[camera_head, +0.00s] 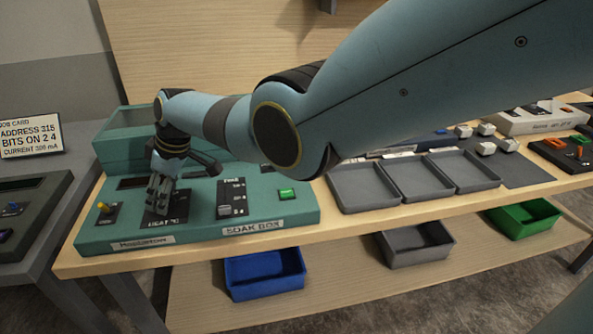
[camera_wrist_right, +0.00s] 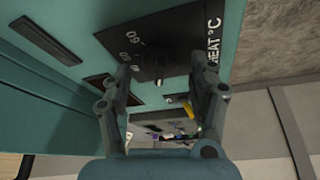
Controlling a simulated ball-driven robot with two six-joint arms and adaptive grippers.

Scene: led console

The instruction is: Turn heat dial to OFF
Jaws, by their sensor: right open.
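The teal SOAK BOX console (camera_head: 200,238) stands at the left end of the wooden bench. Its black heat plate (camera_head: 163,222) is partly covered by my right gripper (camera_head: 158,195), which points down over it. In the right wrist view, the heat plate (camera_wrist_right: 165,35) shows the words HEAT °C and several numbers. My right gripper (camera_wrist_right: 162,72) is open there, with its two fingers apart over the plate. The heat dial itself cannot be made out clearly in either view, so its setting and any contact cannot be told. My left gripper is not in view.
Beside the heat plate are a yellow-tipped toggle (camera_head: 103,207), a slider panel (camera_head: 232,196) and a green button (camera_head: 287,194). Grey trays (camera_head: 364,205) stand to the right. A blue bin (camera_head: 264,285) is on the shelf below. My right arm crosses above the bench.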

